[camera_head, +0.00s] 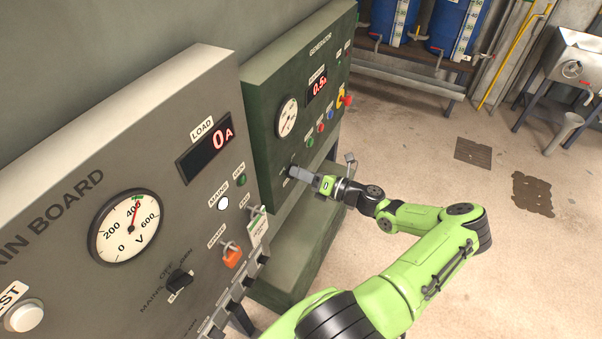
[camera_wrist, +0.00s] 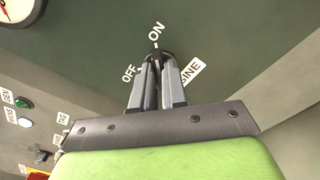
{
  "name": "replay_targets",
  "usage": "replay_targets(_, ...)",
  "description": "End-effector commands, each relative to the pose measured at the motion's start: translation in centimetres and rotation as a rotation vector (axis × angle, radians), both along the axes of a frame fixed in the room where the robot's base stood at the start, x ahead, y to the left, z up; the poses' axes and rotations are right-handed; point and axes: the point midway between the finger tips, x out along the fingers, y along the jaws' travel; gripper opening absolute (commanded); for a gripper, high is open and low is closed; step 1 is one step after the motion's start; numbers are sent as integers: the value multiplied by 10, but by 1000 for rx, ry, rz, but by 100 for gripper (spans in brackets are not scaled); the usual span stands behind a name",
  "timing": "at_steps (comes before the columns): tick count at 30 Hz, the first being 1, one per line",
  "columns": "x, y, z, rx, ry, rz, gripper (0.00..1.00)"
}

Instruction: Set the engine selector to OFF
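The engine selector (camera_wrist: 155,50) is a small dark knob on the dark green generator panel (camera_head: 262,120). In the wrist view, the ON label is just above it, the OFF label to its left, and the ENGINE label partly hidden to its right. A pale mark on the knob's top points toward ON. My gripper (camera_wrist: 158,62) has its two grey fingers close together at the knob, one on each side, and looks shut on it. The fingers hide most of the knob. In the head view my gripper (camera_head: 293,172) reaches the panel's lower part and covers the selector.
The grey main board (camera_head: 150,150) stands at the left, with a dial, a load display and an orange padlock (camera_head: 232,256). A red emergency knob (camera_head: 346,100) and coloured buttons sit farther along the generator panel. Open floor (camera_head: 400,140) lies to the right.

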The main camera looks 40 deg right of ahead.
Motion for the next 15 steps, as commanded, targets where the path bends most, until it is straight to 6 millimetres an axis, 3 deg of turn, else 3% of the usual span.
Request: replay_targets(15, 0, 0, 0, -89, -30, -1, 0)
